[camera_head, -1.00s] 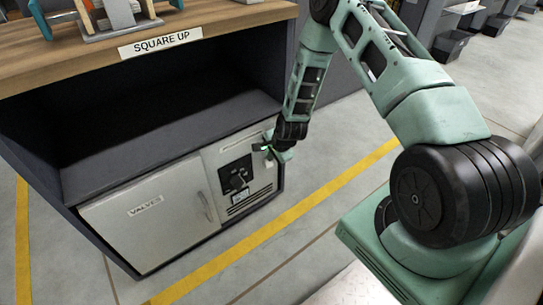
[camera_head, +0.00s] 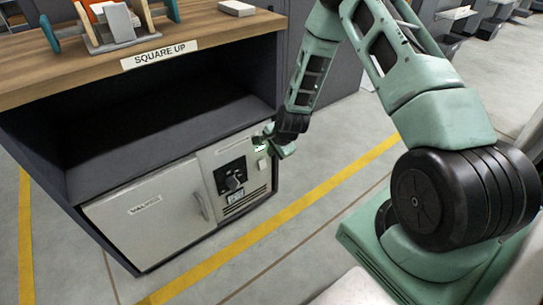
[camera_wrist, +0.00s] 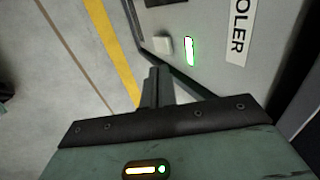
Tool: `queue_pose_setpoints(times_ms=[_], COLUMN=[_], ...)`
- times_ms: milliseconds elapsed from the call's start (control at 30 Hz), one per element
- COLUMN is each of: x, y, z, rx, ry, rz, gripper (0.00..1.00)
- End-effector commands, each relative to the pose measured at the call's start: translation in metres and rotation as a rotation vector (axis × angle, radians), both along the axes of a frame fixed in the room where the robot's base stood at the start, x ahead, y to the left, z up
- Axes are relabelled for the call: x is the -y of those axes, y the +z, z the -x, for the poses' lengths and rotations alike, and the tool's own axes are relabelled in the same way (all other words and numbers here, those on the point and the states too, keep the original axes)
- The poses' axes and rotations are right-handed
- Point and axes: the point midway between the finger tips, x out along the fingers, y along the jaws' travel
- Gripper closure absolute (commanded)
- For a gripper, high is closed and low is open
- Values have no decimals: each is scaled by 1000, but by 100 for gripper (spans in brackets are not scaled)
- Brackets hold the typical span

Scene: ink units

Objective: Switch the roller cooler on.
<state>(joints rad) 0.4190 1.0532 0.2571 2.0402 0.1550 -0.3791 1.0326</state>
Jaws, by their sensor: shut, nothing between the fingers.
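The roller cooler's pale panel (camera_head: 220,155) is at the right of the cabinet front. In the wrist view, a label (camera_wrist: 238,30) reads "OLER", its start cut off. Beside it are a narrow lamp (camera_wrist: 190,51), lit white with a green edge, and a small whitish square button (camera_wrist: 163,46). The lit lamp (camera_head: 260,147) also shows in the head view, close to my gripper (camera_head: 270,140). My gripper is shut and empty; its fingertips (camera_wrist: 158,75) appear just short of the button in the wrist view. I cannot tell whether they touch it.
A black rotary switch (camera_head: 232,179) sits lower left on the panel. A white door (camera_head: 150,215) labelled for valves is to its left. Above is an open dark shelf and a wooden top (camera_head: 90,68) with a rack. Grey floor with yellow lines lies in front.

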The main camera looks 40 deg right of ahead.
Motion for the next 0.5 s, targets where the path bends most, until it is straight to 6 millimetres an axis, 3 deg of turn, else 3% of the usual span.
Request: queue_pose_setpoints(times_ms=[33, 200, 500], x=[0, 0, 0], y=[13, 33, 39], z=[0, 2, 3], rx=[2, 1, 0], ry=[0, 0, 0], rz=[1, 0, 0], gripper=[100, 100, 100])
